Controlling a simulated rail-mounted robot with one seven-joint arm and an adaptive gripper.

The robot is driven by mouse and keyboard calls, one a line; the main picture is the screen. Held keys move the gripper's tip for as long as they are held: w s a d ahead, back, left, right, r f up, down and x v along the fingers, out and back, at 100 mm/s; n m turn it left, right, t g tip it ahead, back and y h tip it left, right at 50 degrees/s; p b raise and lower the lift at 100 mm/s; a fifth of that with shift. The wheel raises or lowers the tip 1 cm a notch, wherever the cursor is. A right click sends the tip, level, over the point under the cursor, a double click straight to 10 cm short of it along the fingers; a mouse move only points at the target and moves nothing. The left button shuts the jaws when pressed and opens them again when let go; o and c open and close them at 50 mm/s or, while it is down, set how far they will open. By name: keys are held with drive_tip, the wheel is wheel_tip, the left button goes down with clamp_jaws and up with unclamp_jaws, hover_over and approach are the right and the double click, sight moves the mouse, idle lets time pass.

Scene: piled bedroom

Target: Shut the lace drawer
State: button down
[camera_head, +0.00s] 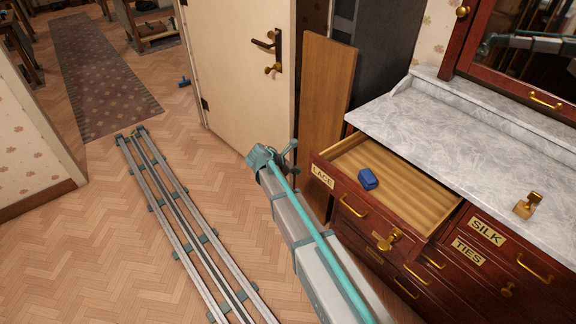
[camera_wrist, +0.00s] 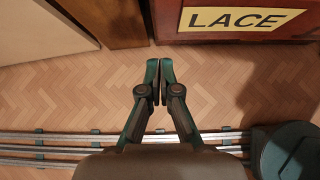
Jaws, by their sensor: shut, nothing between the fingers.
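The lace drawer (camera_head: 335,187) is pulled out at the upper left of the dark red dresser, under the marble top. Its front bears a yellow LACE label (camera_head: 322,176) and a brass handle (camera_head: 353,207). A small blue object (camera_head: 368,179) lies inside on the ribbed floor. The LACE label also shows at the top right of the wrist view (camera_wrist: 245,19). My gripper (camera_wrist: 160,62) is shut and empty, over the floor beside the drawer front, not visibly touching it. In the head view my gripper is at the arm's far end, left of the drawer.
SILK (camera_head: 487,231) and TIES drawers are at the right. A wooden board (camera_head: 325,95) and white door (camera_head: 240,70) stand behind. My rails cross the open floor at left.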

drive_tip(key=shift+w+d+f+p, duration=0.1)
drive_tip(key=shift+w+d+p, duration=0.2)
drive_tip(key=shift+w+d, duration=0.5)
drive_tip(key=shift+w+d+p, duration=0.3)
drive_tip(key=shift+w+d, duration=0.25)
drive_tip(key=shift+d, duration=0.3)
drive_tip(key=shift+w, duration=0.1)
